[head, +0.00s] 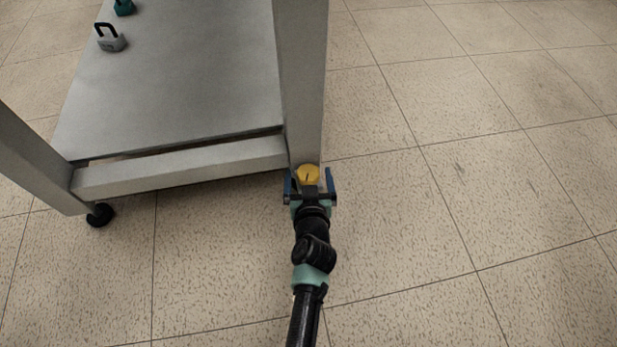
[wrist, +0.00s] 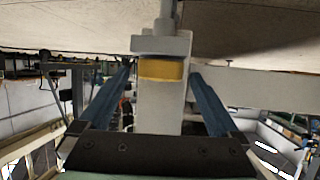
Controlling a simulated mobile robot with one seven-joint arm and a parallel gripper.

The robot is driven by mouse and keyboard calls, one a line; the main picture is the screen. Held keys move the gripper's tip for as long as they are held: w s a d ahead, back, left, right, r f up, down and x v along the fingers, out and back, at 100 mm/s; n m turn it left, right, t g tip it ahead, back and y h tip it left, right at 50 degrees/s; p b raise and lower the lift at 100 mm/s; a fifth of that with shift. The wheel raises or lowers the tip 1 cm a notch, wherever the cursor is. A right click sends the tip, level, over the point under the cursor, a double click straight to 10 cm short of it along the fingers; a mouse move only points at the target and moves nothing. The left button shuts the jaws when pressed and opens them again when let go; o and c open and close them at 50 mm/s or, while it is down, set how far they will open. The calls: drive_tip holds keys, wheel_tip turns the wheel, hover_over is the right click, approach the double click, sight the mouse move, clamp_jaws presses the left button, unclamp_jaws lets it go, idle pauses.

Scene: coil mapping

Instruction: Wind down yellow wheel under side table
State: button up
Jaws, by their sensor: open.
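The yellow wheel (head: 309,174) sits at the foot of the side table's near right leg (head: 301,90). It has a dark mark on its top. My gripper (head: 309,180) is at the wheel, with its blue fingers open, one on each side. In the wrist view the yellow wheel (wrist: 161,69) shows as a band between the open fingers of my gripper (wrist: 162,85), with gaps visible on both sides. The side table (head: 180,75) is grey metal with a low shelf.
A grey padlock-shaped weight (head: 111,40) and a green one (head: 124,7) stand on the shelf. A black caster (head: 100,214) is under the near left leg. The tiled floor (head: 480,150) to the right is clear.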

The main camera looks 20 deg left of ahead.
drive_tip(key=shift+w, duration=0.1)
drive_tip(key=c, duration=1.4)
drive_tip(key=shift+o, duration=0.2)
drive_tip(key=shift+a+r+p, duration=0.1)
drive_tip(key=shift+r+p, duration=0.05)
drive_tip(key=shift+p, duration=0.65)
drive_tip(key=p, duration=0.2)
drive_tip(key=shift+w+m+h+p, duration=0.1)
drive_tip(key=shift+m+h+p, duration=0.2)
drive_tip(key=shift+m+h, duration=0.1)
drive_tip(key=p, duration=0.3)
drive_tip(key=shift+m+t+h, duration=0.3)
drive_tip(key=shift+m+h, duration=0.1)
drive_tip(key=shift+s+f, duration=0.2)
drive_tip(key=o, duration=1.4)
drive_tip(key=shift+c, duration=0.2)
